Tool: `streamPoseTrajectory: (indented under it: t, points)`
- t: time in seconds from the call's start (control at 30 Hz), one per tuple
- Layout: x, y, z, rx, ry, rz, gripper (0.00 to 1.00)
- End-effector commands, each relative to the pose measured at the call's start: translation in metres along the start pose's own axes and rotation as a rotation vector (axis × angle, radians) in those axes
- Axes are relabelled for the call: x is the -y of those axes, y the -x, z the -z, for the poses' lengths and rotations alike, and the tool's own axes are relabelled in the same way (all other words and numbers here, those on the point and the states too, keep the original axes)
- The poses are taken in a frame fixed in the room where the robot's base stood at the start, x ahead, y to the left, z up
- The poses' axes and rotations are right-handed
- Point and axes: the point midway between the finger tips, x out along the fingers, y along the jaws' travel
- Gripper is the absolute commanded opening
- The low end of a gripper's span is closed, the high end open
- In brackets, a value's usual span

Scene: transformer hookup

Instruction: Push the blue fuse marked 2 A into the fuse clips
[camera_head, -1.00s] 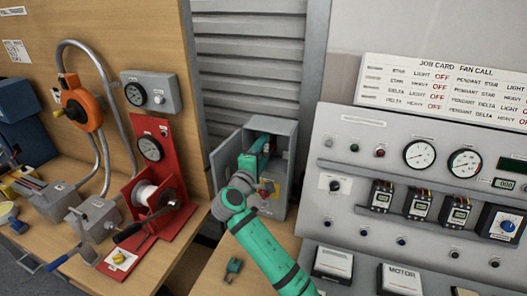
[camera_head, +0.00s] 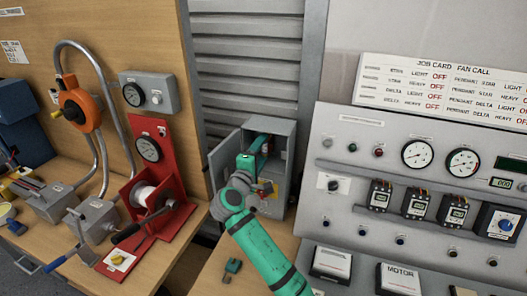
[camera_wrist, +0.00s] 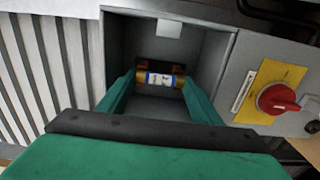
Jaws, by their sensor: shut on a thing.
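My gripper (camera_wrist: 158,98) is inside the open grey box (camera_wrist: 118,50) in the wrist view. Its two green fingers are shut on a fuse (camera_wrist: 160,79), one finger at each end. The fuse lies crosswise, with copper-coloured ends and a white and blue label; the marking is too small to read surely. Dark fuse clips (camera_wrist: 160,66) show just behind and above the fuse. I cannot tell whether the fuse touches them. In the head view my gripper (camera_head: 262,147) reaches into the box, and the fuse is hidden there.
The box door (camera_head: 224,157) stands open, with a red rotary switch (camera_wrist: 278,99) on a yellow plate beside the opening. A small green piece (camera_head: 232,266) lies on the bench below. A grey control panel (camera_head: 345,150) stands right, a red winch stand (camera_head: 160,165) left.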

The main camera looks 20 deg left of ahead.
Motion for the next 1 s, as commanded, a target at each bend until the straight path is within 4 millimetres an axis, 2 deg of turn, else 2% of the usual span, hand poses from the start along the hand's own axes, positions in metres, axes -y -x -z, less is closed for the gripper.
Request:
streamPoseTrajectory:
  t: [0.1,0.5,1.0]
  points:
    - [-0.002,0.002,0.006,-0.012,-0.001,-0.005,0.37]
    - [-0.001,0.011,-0.001,-0.002,-0.001,-0.002,0.37]
    - [0.0,0.011,-0.002,0.002,0.0,-0.001,0.37]
